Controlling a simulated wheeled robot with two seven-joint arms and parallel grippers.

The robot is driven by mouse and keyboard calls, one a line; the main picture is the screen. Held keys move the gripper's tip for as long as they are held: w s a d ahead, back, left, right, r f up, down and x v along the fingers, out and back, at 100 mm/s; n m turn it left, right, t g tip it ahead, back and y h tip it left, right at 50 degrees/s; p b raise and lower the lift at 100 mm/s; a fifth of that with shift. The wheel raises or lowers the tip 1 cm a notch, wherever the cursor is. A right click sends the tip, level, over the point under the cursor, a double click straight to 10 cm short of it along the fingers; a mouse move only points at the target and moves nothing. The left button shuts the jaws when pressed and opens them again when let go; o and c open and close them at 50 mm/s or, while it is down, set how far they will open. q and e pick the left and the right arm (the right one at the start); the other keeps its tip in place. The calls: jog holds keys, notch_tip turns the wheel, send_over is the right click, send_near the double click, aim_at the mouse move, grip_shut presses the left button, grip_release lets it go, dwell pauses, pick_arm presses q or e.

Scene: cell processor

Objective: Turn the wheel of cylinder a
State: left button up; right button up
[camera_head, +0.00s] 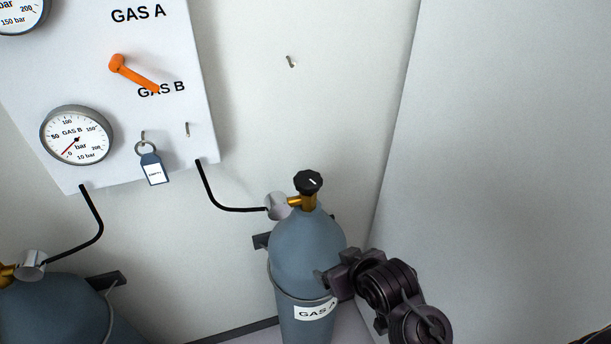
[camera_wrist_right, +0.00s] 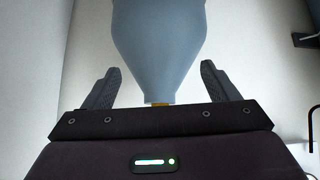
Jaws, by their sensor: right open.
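Cylinder a (camera_head: 305,245) is a blue-grey gas bottle labelled GAS A, upright by the wall in the head view. Its wheel (camera_head: 308,182) is a black knob with a white mark, on top of a brass valve (camera_head: 303,201). My right gripper (camera_head: 324,279) is beside the cylinder's right side, below the wheel; whether it touches cannot be told. In the right wrist view, my right gripper (camera_wrist_right: 160,72) has its fingers wide apart. The cylinder (camera_wrist_right: 160,40) appears upside down between them, and the wheel is hidden. My left gripper is not in view.
A white panel (camera_head: 185,60) at upper left carries an orange lever (camera_head: 133,73), a gauge (camera_head: 76,135) and a key tag (camera_head: 152,168). A black hose (camera_head: 221,206) runs from it to cylinder a. Another cylinder (camera_head: 60,310) stands lower left. A grey wall (camera_head: 500,150) is close on the right.

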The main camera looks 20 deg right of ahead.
jog(key=w+r+t+y, duration=0.1)
jog(key=w+r+t, duration=0.3)
jog(key=w, duration=0.3)
jog(key=t+y, duration=0.2)
jog(key=t, duration=0.3)
send_near(302, 172)
jog(key=shift+w+a+f, duration=0.1)
jog(key=shift+w+f, duration=0.3)
jog(key=shift+w, duration=0.35)
jog(key=p+x, duration=0.2)
jog(key=x, duration=0.4)
jog(key=shift+w, duration=0.7)
jog(key=shift+f, duration=0.1)
jog(key=c, duration=1)
